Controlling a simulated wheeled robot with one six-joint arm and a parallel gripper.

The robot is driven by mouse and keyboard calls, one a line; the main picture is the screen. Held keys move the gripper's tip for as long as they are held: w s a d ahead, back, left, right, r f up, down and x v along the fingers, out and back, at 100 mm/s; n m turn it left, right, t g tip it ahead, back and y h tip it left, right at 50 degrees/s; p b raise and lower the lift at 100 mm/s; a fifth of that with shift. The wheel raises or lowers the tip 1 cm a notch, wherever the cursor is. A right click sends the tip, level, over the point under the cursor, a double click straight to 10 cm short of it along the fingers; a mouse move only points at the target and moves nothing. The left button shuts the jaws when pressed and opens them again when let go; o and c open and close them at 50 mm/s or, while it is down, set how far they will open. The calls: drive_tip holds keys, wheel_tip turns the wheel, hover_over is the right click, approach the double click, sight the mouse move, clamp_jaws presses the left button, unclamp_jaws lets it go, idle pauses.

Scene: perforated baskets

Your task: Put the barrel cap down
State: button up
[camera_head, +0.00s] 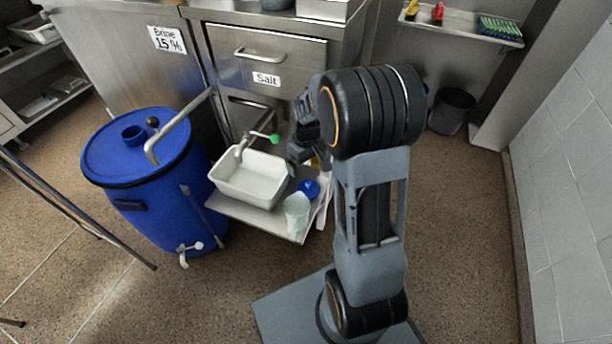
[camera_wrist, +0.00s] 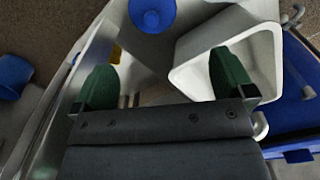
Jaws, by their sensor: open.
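The blue barrel cap (camera_head: 309,188) rests on the low steel shelf (camera_head: 270,219), right of the white basin (camera_head: 250,180). In the wrist view the round blue cap (camera_wrist: 152,14) shows at the top edge, partly cut off, beyond the fingertips and apart from them. My gripper (camera_head: 298,152) is over the back of the shelf, partly hidden by my arm. In the wrist view my gripper's (camera_wrist: 165,80) green fingers are wide apart with nothing between them. The blue barrel (camera_head: 150,205) stands left of the shelf, with a round neck (camera_head: 134,134) on its lid.
A bent metal pipe (camera_head: 180,125) rises over the barrel. Steel drawers (camera_head: 266,60) stand behind the shelf. Another blue object (camera_wrist: 12,75) shows at the wrist view's left edge.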

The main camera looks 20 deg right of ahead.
drive_tip(key=s+a+r+m+t, duration=0.1)
drive_tip(key=s+a+r, duration=0.3)
drive_tip(key=s, duration=0.3)
drive_tip(key=s+a+r+m+t, duration=0.1)
drive_tip(key=s+a+r, duration=0.3)
drive_tip(key=s+r, duration=0.2)
drive_tip(key=shift+s+r+m+t, duration=0.3)
drive_tip(key=shift+s+m, duration=0.1)
drive_tip(key=shift+s, duration=0.65)
